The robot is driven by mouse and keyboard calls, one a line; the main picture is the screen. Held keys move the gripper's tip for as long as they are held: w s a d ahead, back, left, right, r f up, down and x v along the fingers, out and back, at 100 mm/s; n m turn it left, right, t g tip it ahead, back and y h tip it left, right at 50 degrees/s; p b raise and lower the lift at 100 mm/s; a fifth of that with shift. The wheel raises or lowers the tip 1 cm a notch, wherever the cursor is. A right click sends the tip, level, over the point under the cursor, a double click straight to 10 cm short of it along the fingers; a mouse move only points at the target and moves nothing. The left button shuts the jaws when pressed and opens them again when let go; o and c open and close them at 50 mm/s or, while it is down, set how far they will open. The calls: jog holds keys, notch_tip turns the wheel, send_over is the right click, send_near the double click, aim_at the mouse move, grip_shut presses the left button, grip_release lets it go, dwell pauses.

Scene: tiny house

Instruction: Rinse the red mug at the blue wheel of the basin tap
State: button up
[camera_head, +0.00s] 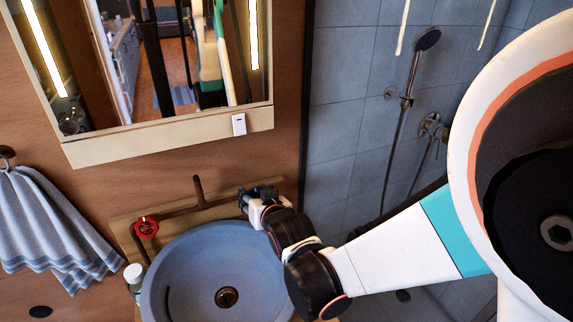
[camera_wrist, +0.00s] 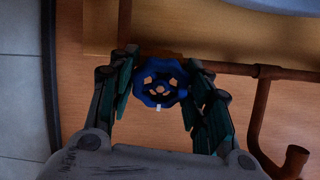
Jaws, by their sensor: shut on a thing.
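The blue wheel (camera_wrist: 158,75) shows in the wrist view between the two fingers of my gripper (camera_wrist: 163,92). My gripper is shut on it, though a small gap seems to show at the right finger. In the head view my gripper (camera_head: 258,193) is at the right end of the tap pipe, behind the basin, and hides the blue wheel. The grey-blue round basin (camera_head: 190,268) looks empty, with a dark drain in it. The tap's bent copper pipe (camera_head: 199,192) rises behind the basin. No red mug is in view.
A red wheel (camera_head: 146,228) sits at the pipe's left end. A small white-capped bottle (camera_head: 134,275) stands left of the basin. A striped towel (camera_head: 55,230) hangs at left. A mirror (camera_head: 170,140) is above. The tiled shower wall (camera_head: 350,120) is at right.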

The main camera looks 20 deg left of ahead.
jog(key=shift+a, duration=0.1)
jog(key=n, duration=0.3)
jog(key=shift+n+b, duration=0.4)
jog(key=shift+s+a+n+g, duration=0.1)
jog(key=shift+n+g, duration=0.2)
jog(key=shift+n, duration=1.6)
jog(key=o, duration=1.1)
jog(key=shift+s+a, duration=0.1)
jog(key=shift+s, duration=0.05)
